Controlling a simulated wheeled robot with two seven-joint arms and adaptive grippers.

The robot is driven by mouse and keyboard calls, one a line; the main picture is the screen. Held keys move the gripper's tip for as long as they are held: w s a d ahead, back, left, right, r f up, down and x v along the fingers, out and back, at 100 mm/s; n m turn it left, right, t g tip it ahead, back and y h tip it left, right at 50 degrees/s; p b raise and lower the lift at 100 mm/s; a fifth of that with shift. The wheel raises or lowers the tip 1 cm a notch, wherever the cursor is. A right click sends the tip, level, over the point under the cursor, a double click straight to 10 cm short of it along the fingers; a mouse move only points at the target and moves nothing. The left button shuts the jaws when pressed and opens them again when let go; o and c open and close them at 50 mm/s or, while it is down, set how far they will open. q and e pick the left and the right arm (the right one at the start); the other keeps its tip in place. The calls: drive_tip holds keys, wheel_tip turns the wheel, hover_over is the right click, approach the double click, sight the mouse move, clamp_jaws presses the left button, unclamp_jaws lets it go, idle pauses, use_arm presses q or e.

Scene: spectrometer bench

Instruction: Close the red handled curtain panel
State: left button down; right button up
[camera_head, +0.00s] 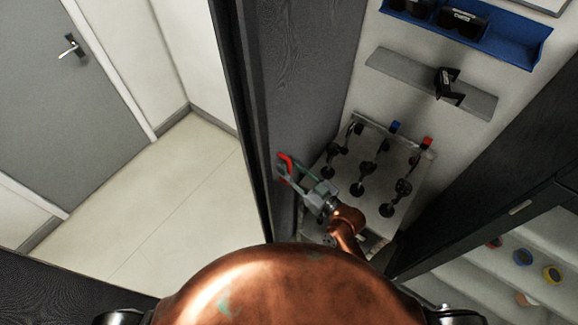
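A dark grey wood-grained panel (302,70) stands upright along the left side of the bench, with a black frame edge on its left. I take it to be the curtain panel. A small red part (284,160) shows low in front of the panel, at my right gripper's fingertips. I cannot tell for sure whether it is the red handle or part of the fingers. My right gripper (287,171) has its fingers spread and points to the upper left. Whether it touches the panel is unclear. My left gripper is not in view.
Right of the panel, a grey plate (405,209) bears several black optic mounts, with blue and red pieces at its back. A grey rail (400,72) and a blue tray (515,47) lie behind. A dark frame stands at right. Pale floor (180,205) is clear at left, before a grey door (60,100).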

drive_tip(key=shift+c, duration=0.2)
clamp_jaws()
idle(0.6)
